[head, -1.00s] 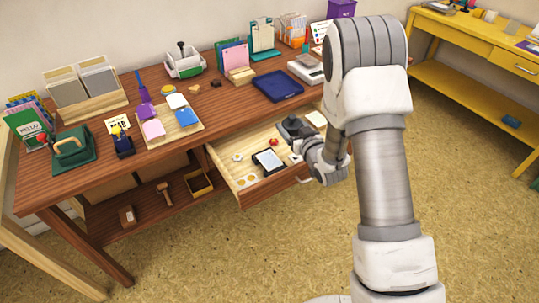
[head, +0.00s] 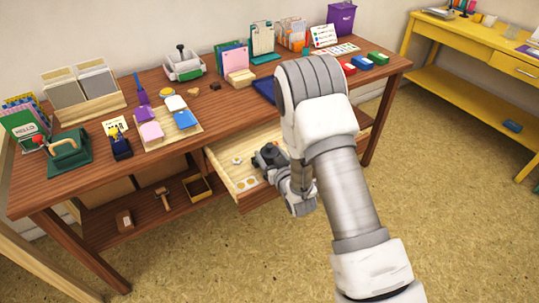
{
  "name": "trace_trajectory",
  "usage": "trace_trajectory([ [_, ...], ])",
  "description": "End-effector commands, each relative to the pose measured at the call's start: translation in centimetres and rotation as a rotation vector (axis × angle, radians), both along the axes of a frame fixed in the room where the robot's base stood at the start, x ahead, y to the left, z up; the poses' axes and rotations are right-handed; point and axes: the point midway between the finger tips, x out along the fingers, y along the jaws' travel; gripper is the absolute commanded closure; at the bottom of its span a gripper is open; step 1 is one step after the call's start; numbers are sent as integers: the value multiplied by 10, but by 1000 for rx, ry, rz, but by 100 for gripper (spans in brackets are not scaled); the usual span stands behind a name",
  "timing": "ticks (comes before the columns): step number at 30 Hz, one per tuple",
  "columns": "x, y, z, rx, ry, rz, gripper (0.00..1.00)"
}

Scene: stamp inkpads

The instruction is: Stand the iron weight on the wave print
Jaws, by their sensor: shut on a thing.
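I see no separate iron weight elsewhere. The wave print cannot be made out; the middle of the drawer, where a dark-framed pale pad lay, is behind my gripper. I cannot tell whether the held thing touches anything below.
A small white piece (head: 238,161) and pale discs (head: 246,184) lie in the drawer's left part. The drawer walls stand close around my gripper. Above are a tray of coloured pads (head: 155,112) and a navy pad (head: 262,90). My arm covers the drawer's right part.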

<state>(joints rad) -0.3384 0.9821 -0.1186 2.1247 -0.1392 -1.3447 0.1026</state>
Motion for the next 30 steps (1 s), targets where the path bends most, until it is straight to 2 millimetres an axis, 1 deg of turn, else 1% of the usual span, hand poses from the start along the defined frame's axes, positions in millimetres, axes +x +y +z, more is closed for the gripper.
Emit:
trace_trajectory([
  [1,2,0,4,3,-8,0,100],
  [5,2,1,4,3,-8,0,100],
  [22,0,0,-13,-1,2,0,100],
  [26,-2,0,-14,-3,6,0,100],
  [27,-3,-1,-18,-5,14,0,20],
  [29,-3,-1,-18,-5,15,0,9],
  [30,-3,-1,-18,-6,16,0,2],
])
